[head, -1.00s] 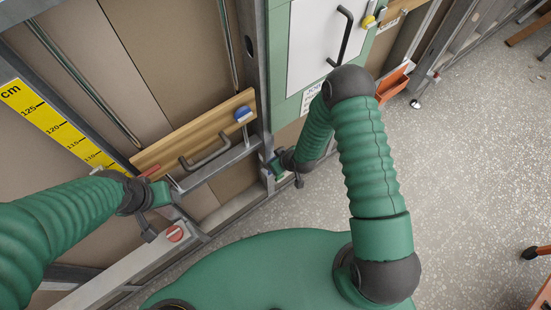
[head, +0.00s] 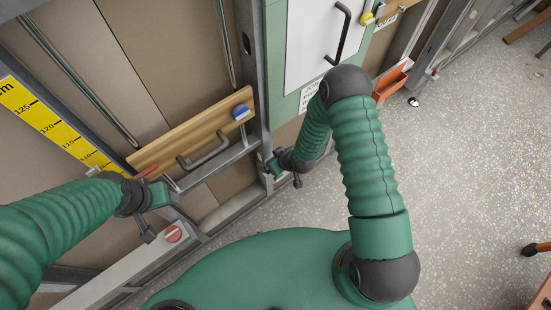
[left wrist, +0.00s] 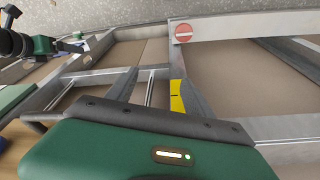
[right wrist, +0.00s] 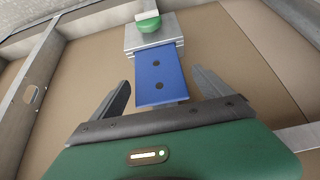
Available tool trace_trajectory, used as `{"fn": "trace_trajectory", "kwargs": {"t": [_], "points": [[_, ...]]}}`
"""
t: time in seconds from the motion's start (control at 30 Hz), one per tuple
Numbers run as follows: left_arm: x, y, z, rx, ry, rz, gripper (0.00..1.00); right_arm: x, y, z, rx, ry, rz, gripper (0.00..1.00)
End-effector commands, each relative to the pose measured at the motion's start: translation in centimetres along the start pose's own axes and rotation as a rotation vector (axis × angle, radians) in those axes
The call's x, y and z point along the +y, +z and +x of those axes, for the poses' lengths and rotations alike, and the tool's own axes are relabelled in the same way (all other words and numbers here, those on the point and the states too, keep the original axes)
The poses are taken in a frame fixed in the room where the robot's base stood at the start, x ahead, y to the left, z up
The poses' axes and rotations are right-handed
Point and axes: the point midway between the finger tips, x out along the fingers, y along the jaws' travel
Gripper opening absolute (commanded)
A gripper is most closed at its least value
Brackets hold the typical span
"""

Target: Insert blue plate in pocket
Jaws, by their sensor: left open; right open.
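In the head view the right gripper (head: 272,166) is low by the metal frame, and the plate is hidden. My left gripper (left wrist: 157,92) is open and empty.
A yellow cm scale (head: 45,122) is at left. A metal bar with a red disc (head: 173,234) lies near my left gripper.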

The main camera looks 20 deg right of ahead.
Motion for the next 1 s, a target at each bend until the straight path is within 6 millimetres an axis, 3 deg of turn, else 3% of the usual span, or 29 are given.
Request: {"fn": "trace_trajectory", "kwargs": {"t": [0.17,0.6,0.77,1.0], "points": [[0.0,-0.1,-0.5,0.0,0.0,0.0,0.61,0.1,-0.2,-2.4,0.001,0.002,0.0,0.89],[0.0,-0.5,-2.2,0.0,0.0,0.0,0.61,0.1,-0.2,-14.5,0.003,0.003,0.001,0.89],[0.0,-0.6,-2.5,0.0,0.0,0.0,0.61,0.1,-0.1,-16.4,0.001,0.001,0.001,0.89],[0.0,-0.6,-2.4,0.0,0.0,0.0,0.61,0.1,-0.1,-16.7,0.001,0.0,0.0,0.89]]}}
